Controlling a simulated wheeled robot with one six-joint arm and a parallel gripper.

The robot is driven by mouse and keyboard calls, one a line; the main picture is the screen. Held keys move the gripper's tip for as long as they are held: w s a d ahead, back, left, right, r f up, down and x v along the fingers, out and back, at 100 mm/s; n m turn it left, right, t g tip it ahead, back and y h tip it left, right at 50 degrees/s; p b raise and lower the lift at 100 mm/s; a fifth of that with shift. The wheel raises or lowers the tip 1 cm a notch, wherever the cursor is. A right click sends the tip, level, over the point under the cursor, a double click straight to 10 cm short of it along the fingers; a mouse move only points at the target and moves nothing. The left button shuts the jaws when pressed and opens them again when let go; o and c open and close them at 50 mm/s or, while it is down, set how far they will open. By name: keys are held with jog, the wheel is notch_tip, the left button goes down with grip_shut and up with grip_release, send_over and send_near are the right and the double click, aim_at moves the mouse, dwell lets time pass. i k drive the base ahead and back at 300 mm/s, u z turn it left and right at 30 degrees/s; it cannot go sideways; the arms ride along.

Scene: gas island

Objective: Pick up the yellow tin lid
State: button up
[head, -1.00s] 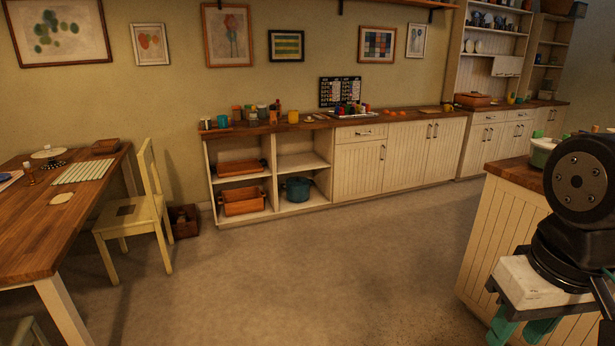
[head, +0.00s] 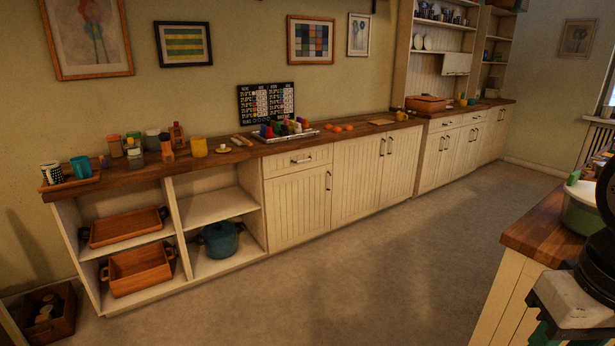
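I cannot make out a yellow tin lid for certain in the head view. A yellow cup (head: 198,147) stands on the long wooden counter (head: 350,137), and a small pale dish with a yellowish middle (head: 222,149) lies just right of it. A small yellow mug (head: 401,115) stands farther along the counter. My gripper (head: 546,334) shows only as a bit of teal finger at the bottom right edge, far from these things. Its fingertips are cut off, so its opening and any load are hidden.
Jars and bottles (head: 150,140) and a tray with cups (head: 70,181) crowd the counter's left end. Orange trays (head: 140,269) and a teal pot (head: 220,239) fill the shelves below. A wooden-topped island (head: 545,232) with a green pot (head: 582,207) stands close right. The middle floor is clear.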

aim_at(223, 149)
jog(key=u, duration=0.05)
jog(key=i, duration=2.35)
jog(key=u, duration=0.6)
jog(key=i, duration=1.95)
jog(key=u, duration=0.45)
jog(key=i, duration=0.6)
jog(key=u, duration=0.2)
